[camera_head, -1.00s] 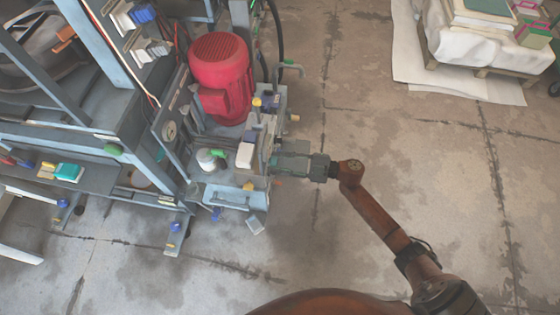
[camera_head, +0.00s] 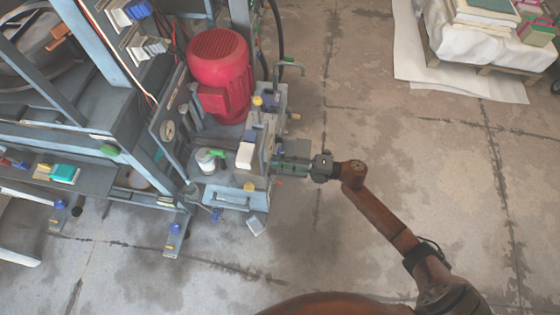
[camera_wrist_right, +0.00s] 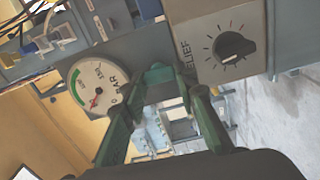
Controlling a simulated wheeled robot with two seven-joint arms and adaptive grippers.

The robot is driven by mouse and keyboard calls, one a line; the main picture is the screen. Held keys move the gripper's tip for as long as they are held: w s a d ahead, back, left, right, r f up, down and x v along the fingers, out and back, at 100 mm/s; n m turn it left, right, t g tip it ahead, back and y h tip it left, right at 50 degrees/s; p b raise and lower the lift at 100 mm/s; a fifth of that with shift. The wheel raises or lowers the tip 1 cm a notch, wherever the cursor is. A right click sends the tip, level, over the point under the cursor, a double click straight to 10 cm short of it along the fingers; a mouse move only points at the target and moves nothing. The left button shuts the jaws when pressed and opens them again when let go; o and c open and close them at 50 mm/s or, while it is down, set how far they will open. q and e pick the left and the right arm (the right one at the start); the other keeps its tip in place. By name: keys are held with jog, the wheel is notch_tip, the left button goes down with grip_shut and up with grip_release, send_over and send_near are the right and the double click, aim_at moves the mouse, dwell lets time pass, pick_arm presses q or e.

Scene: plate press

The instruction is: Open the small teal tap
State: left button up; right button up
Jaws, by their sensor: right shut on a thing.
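The small teal tap (camera_wrist_right: 159,73) shows in the right wrist view as a teal piece between the fingertips, just below the grey panel. My right gripper (camera_wrist_right: 160,80) has one green finger on each side of it and is shut on it. In the head view, my right gripper (camera_head: 277,160) reaches in from the right to the side of the press unit. The tap is too small and covered there to make out. My left gripper is not in view.
A pressure gauge (camera_wrist_right: 97,88) and a black relief knob (camera_wrist_right: 231,46) flank the fingers. A red motor (camera_head: 219,70) stands behind the gripper on the press unit. A pallet with white-wrapped goods (camera_head: 470,40) is at the upper right. The floor on the right is clear.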

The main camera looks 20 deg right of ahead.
jog(key=shift+s+f+n, duration=0.1)
jog(key=shift+f+n, duration=0.05)
jog(key=shift+n, duration=0.25)
jog(key=o, duration=1.2)
jog(key=shift+c, duration=0.2)
jog(key=v, duration=1.2)
